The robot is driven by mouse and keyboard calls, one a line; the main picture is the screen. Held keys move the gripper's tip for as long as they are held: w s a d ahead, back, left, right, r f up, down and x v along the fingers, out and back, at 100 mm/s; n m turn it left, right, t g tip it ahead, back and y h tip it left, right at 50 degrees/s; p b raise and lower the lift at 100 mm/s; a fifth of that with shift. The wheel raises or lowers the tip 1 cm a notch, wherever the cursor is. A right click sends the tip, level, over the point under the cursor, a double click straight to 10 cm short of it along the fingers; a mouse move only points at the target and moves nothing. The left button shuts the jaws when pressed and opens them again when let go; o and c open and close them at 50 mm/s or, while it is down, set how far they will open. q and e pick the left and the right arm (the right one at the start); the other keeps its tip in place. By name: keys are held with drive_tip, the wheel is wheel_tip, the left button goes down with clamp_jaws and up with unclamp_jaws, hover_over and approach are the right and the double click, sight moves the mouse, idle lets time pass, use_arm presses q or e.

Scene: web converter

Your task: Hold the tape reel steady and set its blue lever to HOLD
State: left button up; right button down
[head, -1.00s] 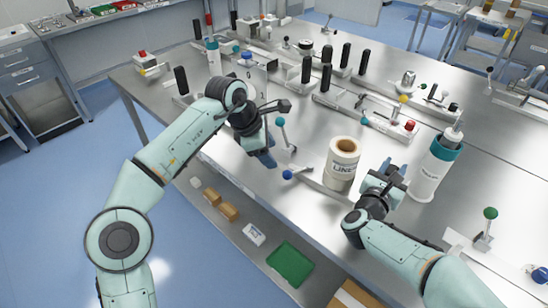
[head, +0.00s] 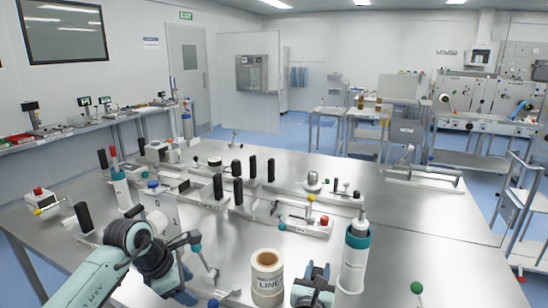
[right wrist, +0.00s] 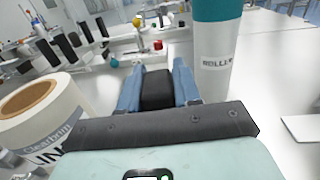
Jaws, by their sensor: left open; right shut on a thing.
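The tape reel (head: 266,283), a cream roll with a brown core and a label starting "LINE", stands near the table's front edge in the head view. It also shows at left in the right wrist view (right wrist: 50,120). A blue knob (head: 213,303) shows at the bottom edge, left of the reel; its lever is mostly cut off. A lever with a teal knob (head: 196,248) stands behind it. My left gripper (head: 186,292) is open, left of these knobs and touching neither. My right gripper (right wrist: 157,88), right of the reel, is shut on a black block-like handle (right wrist: 157,92). No HOLD mark is legible.
A white bottle labelled "ROLLER" with a teal band (head: 354,262) stands close right of my right gripper. A green-knobbed lever (head: 416,288) is farther right. Fixtures with black upright handles (head: 218,187) and a red button (head: 324,220) stand behind. The steel table's right side is largely clear.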

drive_tip(key=shift+f, duration=0.35)
drive_tip(key=c, duration=0.7)
unclamp_jaws()
drive_tip(key=shift+r, duration=0.25)
drive_tip(key=v, duration=1.2)
